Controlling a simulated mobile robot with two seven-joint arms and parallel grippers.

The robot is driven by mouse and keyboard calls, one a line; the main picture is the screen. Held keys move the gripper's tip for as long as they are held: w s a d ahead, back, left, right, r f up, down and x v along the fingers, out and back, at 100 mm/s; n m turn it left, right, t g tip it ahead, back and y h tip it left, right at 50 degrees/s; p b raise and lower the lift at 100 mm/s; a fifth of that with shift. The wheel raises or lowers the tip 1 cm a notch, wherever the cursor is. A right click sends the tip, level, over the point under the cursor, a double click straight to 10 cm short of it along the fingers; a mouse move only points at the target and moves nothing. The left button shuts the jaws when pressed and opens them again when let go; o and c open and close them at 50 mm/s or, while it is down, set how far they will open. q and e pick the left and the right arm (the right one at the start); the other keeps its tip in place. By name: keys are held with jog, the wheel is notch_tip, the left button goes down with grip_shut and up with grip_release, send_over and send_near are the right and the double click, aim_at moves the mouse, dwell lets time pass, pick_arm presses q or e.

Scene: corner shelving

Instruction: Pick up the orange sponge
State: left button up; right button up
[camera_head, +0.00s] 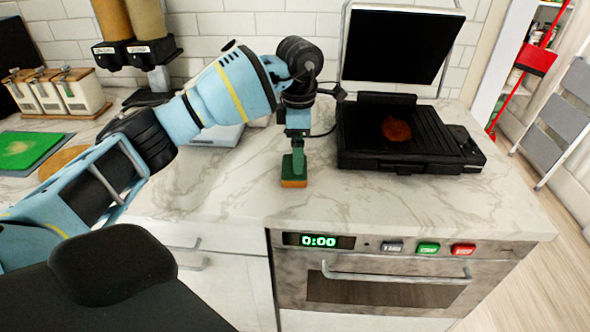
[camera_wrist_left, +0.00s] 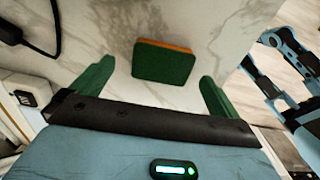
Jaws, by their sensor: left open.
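My left gripper (camera_head: 297,160) is over the sponge in the head view, pointing down. In the left wrist view its two green fingers (camera_wrist_left: 152,82) are spread wide, one to each side of the sponge, with nothing between them touching it.
A black griddle (camera_head: 405,140) with a brown patty (camera_head: 396,128) stands right of the sponge. An oven (camera_head: 372,275) is below the counter edge. Dispensers (camera_head: 137,50), jars (camera_head: 58,92) and a green board (camera_head: 25,148) are at the left.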

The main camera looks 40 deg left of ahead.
aim_at(289, 179)
pick_arm(q)
jog(key=shift+s+f, duration=0.15)
jog(key=shift+s+a+f+p, duration=0.1)
jog(key=shift+s+f+p, duration=0.1)
jog(key=shift+f, duration=1)
jog(key=shift+s+a+f+p, duration=0.1)
jog(key=shift+s+f, duration=0.05)
jog(key=shift+f, duration=1)
jog(key=shift+c, duration=0.3)
jog(key=c, duration=0.8)
jog(key=shift+r, duration=0.1)
